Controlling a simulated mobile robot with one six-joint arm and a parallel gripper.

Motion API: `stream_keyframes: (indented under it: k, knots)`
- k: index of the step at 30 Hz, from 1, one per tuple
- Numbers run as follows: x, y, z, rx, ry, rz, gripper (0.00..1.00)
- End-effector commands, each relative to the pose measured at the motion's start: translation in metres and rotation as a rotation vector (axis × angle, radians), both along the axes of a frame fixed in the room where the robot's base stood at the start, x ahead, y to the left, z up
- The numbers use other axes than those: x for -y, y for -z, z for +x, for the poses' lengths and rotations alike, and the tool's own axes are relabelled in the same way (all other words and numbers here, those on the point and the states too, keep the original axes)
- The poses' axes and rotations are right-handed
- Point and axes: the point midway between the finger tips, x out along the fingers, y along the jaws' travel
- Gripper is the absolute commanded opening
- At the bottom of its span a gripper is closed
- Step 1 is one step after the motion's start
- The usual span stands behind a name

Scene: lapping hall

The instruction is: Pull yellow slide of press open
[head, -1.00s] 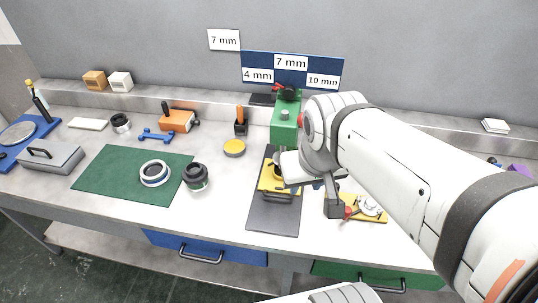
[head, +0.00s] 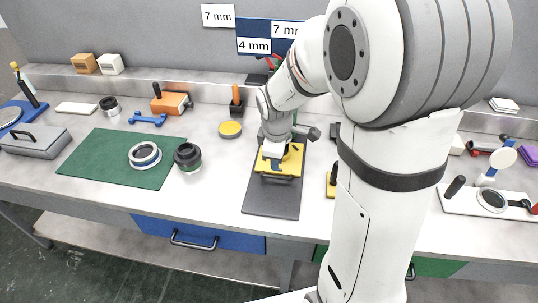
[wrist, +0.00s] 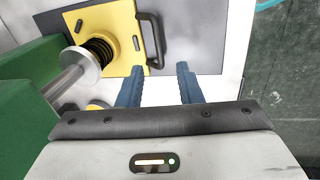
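The yellow slide (head: 291,163) lies on the dark base plate of the press (head: 270,202) in the head view, with a dark handle (head: 276,180) on its front edge. In the wrist view the slide (wrist: 113,22) is at the top, its dark bar handle (wrist: 154,38) on its right side. My gripper (wrist: 160,68) is open, its two blue fingers apart. The fingertips are close to the handle's lower end; I cannot tell whether they touch. The green press body (wrist: 22,75) and a spring-loaded ram (wrist: 93,55) are beside them at left. My arm hides much of the press in the head view.
A white tray with tools (head: 458,203) is at right. The bench in front of the base plate is clear.

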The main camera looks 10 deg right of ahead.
Motion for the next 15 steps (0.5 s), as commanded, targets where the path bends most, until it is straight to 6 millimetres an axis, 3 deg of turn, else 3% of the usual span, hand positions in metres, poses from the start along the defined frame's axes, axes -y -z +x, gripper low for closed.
stream_keyframes:
  k: [15]
  knots:
    - [0.004, 0.071, 0.017, -0.017, -0.071, -0.015, 0.32]
